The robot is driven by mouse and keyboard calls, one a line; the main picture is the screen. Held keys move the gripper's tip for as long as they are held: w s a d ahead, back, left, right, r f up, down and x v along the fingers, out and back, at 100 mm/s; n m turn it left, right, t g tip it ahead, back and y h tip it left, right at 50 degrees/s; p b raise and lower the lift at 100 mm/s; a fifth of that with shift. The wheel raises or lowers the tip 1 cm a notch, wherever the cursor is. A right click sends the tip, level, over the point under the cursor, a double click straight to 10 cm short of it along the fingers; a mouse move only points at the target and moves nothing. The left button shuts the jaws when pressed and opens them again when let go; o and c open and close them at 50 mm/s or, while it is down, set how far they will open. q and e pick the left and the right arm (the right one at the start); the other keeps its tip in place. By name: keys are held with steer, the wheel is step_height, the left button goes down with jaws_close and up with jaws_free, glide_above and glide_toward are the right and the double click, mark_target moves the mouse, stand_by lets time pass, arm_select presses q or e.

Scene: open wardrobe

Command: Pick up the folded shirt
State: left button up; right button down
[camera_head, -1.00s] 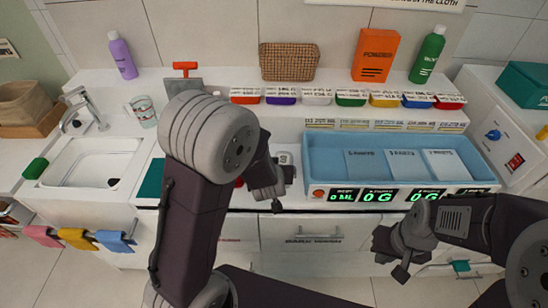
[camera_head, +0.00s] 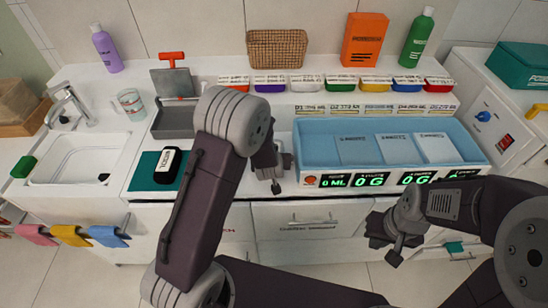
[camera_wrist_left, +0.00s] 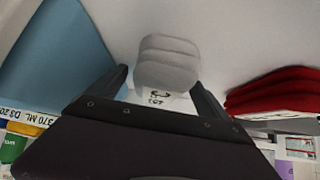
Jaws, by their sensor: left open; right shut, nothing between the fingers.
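My left gripper (camera_head: 281,172) is over the front of the white counter, left of the blue tray. In the left wrist view its fingers are open. A red layered thing like folded cloth (camera_wrist_left: 275,98) lies to the right, outside the fingers. I cannot tell for sure which one is the folded shirt; in the head view my left arm mostly hides this area. My right gripper (camera_head: 385,248) is shut and empty in front of the cabinet, below the tray.
The blue tray (camera_head: 306,145) holds several flat pale panels. Several colored bins (camera_head: 340,84) line the back. A grey box with a scoop (camera_head: 174,122), a teal mat (camera_head: 146,172) with a black-and-white item (camera_head: 168,165), and a sink (camera_head: 78,157) are left.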

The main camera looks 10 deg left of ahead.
arm_select(q)
steer(key=shift+w+a+f, duration=0.1)
steer(key=shift+w, duration=0.05)
steer(key=c, duration=1.5)
step_height(320, 180, up, 10)
steer(key=p, duration=0.4)
